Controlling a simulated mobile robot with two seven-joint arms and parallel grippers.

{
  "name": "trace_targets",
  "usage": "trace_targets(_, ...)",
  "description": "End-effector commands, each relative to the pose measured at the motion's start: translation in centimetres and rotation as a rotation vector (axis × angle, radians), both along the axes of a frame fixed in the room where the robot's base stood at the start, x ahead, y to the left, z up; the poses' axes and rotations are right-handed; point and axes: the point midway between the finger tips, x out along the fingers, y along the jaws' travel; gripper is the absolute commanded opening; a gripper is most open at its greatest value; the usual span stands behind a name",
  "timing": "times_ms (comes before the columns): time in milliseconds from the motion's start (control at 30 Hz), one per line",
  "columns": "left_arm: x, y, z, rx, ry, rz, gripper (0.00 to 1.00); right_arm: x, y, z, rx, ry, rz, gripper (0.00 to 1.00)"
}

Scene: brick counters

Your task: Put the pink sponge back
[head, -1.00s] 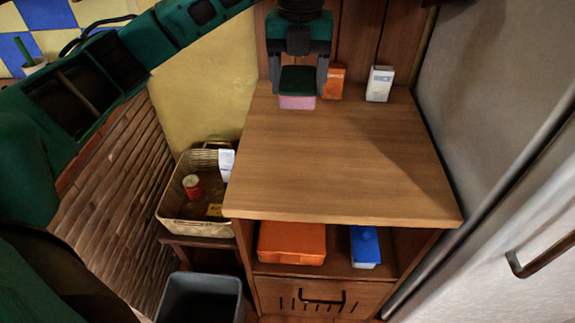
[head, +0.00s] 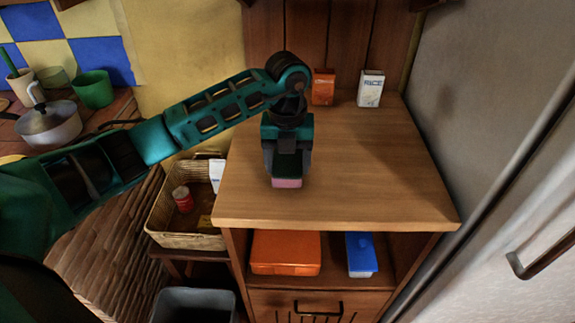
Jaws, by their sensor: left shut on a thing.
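The pink sponge (head: 287,183), with a dark green top, is between the fingers of my left gripper (head: 287,170). The gripper points down and is shut on the sponge, over the left front part of the wooden counter top (head: 370,165). I cannot tell whether the sponge touches the wood. The fingers hide part of the sponge. My right gripper is not in view.
An orange box (head: 323,87) and a white rice box (head: 370,88) stand at the back. An orange container (head: 286,252) and a blue one (head: 361,254) sit on the shelf below. A basket (head: 158,222) is left, a grey bin (head: 194,303) below. The counter's right side is clear.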

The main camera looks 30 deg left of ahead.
Motion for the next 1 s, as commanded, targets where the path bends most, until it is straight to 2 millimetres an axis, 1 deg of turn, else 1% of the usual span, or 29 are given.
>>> trace_targets(33, -0.05, -0.01, -0.88, 0.0, 0.002, 0.0, 0.39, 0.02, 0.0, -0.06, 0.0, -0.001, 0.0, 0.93)
trace_targets(100, -0.03, 0.02, -1.34, 0.001, 0.0, 0.0, 0.39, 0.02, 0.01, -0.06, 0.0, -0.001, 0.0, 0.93)
trace_targets(333, 0.0, 0.0, -1.34, 0.0, -0.001, -0.001, 0.39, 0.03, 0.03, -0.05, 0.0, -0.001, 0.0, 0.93)
trace_targets(467, 0.0, 0.0, -1.77, 0.0, -0.001, -0.001, 0.39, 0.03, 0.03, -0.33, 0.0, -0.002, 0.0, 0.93)
trace_targets(500, 0.01, 0.0, -1.62, 0.0, -0.001, -0.001, 0.71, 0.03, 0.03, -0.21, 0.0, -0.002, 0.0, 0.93)
trace_targets(733, 0.0, 0.0, -1.61, 0.0, -0.001, 0.0, 0.93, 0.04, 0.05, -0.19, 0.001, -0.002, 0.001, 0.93)
trace_targets(1000, 0.0, 0.0, -1.33, 0.0, -0.001, 0.0, 0.93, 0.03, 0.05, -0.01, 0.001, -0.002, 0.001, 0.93)
